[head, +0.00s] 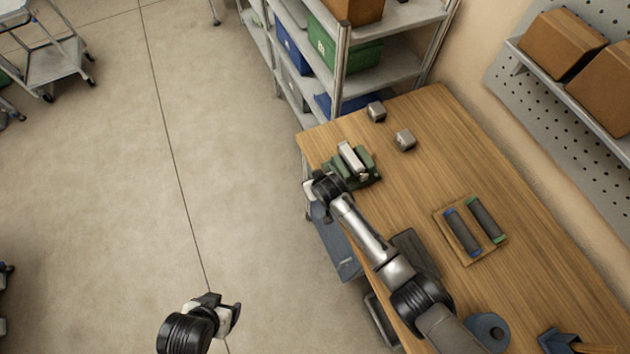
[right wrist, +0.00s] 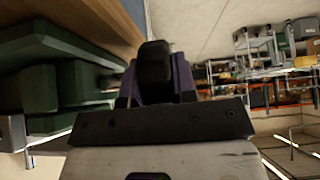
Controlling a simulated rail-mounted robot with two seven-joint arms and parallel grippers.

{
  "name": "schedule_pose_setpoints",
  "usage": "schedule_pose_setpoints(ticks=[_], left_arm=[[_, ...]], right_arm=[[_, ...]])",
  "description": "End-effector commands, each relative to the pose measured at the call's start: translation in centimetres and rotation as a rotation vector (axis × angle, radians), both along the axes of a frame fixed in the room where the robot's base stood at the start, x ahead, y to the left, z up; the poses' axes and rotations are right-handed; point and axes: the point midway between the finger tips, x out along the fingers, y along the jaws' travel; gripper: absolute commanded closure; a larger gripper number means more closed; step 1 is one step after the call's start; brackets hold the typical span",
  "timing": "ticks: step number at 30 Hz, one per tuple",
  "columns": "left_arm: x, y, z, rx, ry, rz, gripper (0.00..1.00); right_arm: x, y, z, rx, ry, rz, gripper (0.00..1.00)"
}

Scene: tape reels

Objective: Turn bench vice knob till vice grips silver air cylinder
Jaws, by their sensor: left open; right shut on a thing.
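The green bench vice (head: 369,176) stands at the left edge of the wooden bench, and its green body fills the left of the right wrist view (right wrist: 60,75). The silver air cylinder (head: 350,157) sits between the vice's jaws; whether both jaws touch it is too small to tell. My right gripper (head: 312,190) is at the vice's front, off the bench edge. My left gripper (head: 226,314) is open and empty over the floor, away from the bench.
A wooden tray (head: 467,258) with two dark cylinders lies farther along the bench. A shelf unit (head: 341,70) with bins stands beyond the bench's end.

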Motion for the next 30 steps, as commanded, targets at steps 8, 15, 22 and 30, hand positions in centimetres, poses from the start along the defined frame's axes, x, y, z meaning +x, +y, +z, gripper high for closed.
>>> schedule_pose_setpoints(ticks=[8, 15, 22, 30], left_arm=[[-0.01, 0.13, 0.01, 0.004, 0.0, -0.003, 0.27], [-0.01, 0.06, 0.01, 0.002, 0.001, -0.002, 0.27], [-0.01, -0.2, 0.0, -0.007, 0.001, 0.005, 0.27], [-0.01, -0.27, 0.18, -0.009, 0.001, 0.006, 0.27]], right_arm=[[0.07, 0.09, 0.18, 0.004, -0.007, 0.001, 0.98], [0.07, 0.09, 0.17, 0.003, -0.006, 0.001, 0.63], [0.04, 0.04, 0.07, 0.002, -0.005, 0.0, 0.49], [-0.2, -0.09, 0.43, 0.003, -0.004, 0.001, 0.49]])
